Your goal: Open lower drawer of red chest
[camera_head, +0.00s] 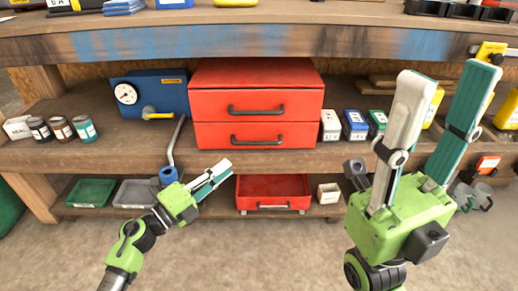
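The red chest (258,78) stands on the middle shelf and has two drawers with dark bar handles. The upper drawer (210,106) and lower drawer (215,136) both look closed. The lower drawer's handle (257,141) is in plain view. My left gripper (230,168) is below and in front of the chest, left of its middle, apart from the handle. Its fingers point up and right, seen nearly side-on, so its opening is unclear. My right gripper (447,80) is raised at the right, fingers up, wide apart and empty.
A blue gauge box (150,95) stands left of the chest; small boxes (354,124) stand right. An open red tray (272,190) with a handle sits on the low shelf below. The worktop (260,43) overhangs above. The front floor is clear.

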